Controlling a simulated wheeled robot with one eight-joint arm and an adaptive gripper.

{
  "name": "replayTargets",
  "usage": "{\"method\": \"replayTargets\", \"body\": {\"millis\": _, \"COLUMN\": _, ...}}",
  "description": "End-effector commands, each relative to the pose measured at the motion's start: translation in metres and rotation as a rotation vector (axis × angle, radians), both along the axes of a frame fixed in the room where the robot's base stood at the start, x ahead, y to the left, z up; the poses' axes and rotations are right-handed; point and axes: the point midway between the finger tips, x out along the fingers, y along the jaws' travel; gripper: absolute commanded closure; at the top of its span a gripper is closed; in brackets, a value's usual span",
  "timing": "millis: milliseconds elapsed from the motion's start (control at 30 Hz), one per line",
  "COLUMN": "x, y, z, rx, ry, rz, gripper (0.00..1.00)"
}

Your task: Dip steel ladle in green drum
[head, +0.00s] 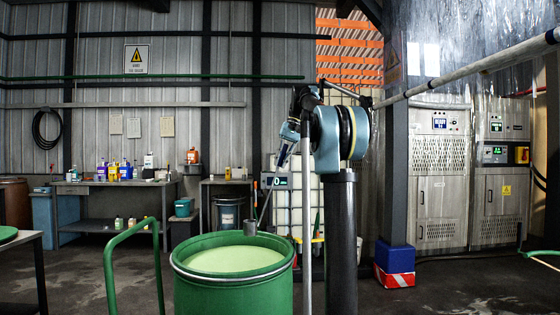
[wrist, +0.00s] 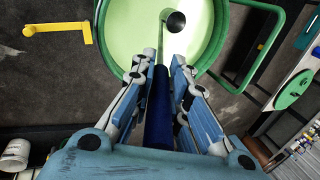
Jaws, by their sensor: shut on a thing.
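The green drum (head: 235,295) stands open at the front, filled near its rim with pale green liquid. It also shows at the top of the wrist view (wrist: 222,30). My gripper (head: 282,158) is shut on the dark blue handle of the steel ladle and is above the drum's back right side. The handle (wrist: 159,115) lies between my fingers (wrist: 161,72). The ladle's small grey cup (head: 250,228) hangs low on its thin rod, by the drum's far right rim in the head view. In the wrist view the cup (wrist: 176,22) overlaps the liquid; its height above it is unclear.
A green hand rail (head: 110,262) stands left of the drum. A workbench (head: 110,184) with bottles is at the back left. A blue and red box (head: 394,262) and steel cabinets (head: 442,180) are at the right. A yellow lever (wrist: 58,28) shows in the wrist view.

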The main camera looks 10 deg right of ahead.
Motion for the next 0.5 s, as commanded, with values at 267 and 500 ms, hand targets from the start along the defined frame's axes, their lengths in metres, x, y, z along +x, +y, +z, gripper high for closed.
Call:
{"method": "replayTargets", "body": {"millis": 267, "x": 0.000, "y": -0.001, "z": -0.022, "rx": 0.000, "ry": -0.001, "rz": -0.001, "gripper": 1.00}}
{"method": "replayTargets", "body": {"millis": 500, "x": 0.000, "y": -0.001, "z": -0.041, "rx": 0.000, "ry": -0.001, "rz": -0.001, "gripper": 1.00}}
